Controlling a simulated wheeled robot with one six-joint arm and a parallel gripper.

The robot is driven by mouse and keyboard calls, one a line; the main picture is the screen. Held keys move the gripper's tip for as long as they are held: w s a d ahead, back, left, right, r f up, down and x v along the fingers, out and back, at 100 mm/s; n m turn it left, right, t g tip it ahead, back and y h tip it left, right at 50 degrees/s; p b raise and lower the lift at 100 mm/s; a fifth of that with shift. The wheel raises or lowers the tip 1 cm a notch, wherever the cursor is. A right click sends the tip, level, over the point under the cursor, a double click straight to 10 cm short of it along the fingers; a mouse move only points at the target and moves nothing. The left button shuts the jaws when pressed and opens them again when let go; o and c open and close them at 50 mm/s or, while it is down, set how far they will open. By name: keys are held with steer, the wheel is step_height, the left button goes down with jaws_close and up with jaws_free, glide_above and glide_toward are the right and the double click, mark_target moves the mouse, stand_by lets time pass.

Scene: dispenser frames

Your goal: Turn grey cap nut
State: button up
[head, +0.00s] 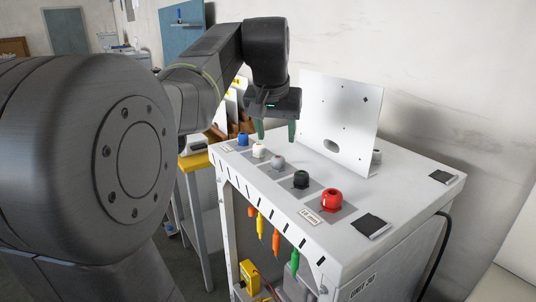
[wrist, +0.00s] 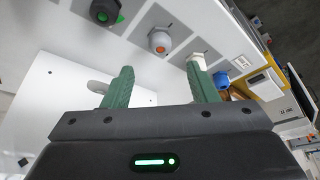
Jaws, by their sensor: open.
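The grey cap nut (head: 278,162) sits on the white top of the bench, in the middle of a slanting row of coloured nuts. In the wrist view the grey cap nut (wrist: 161,41) has an orange centre and shows ahead of the gap between my fingers. My gripper (head: 276,130) is open and empty, its green fingers pointing down above the bench, behind the row and apart from the nut. In the wrist view my gripper (wrist: 161,73) has its fingers spread wide; the right fingertip overlaps the white nut (wrist: 197,62) in the picture.
A blue nut (head: 242,138) and the white nut (head: 258,150) stand left of the grey one. A black-and-green nut (head: 301,179) and a red nut (head: 331,200) stand right. An upright white panel (head: 340,115) rises behind. Dark square pads (head: 371,225) lie on the right side.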

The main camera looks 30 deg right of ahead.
mark_target(278, 157)
steer(key=x, duration=0.8)
steer(key=shift+c, duration=0.2)
steer(key=c, duration=0.9)
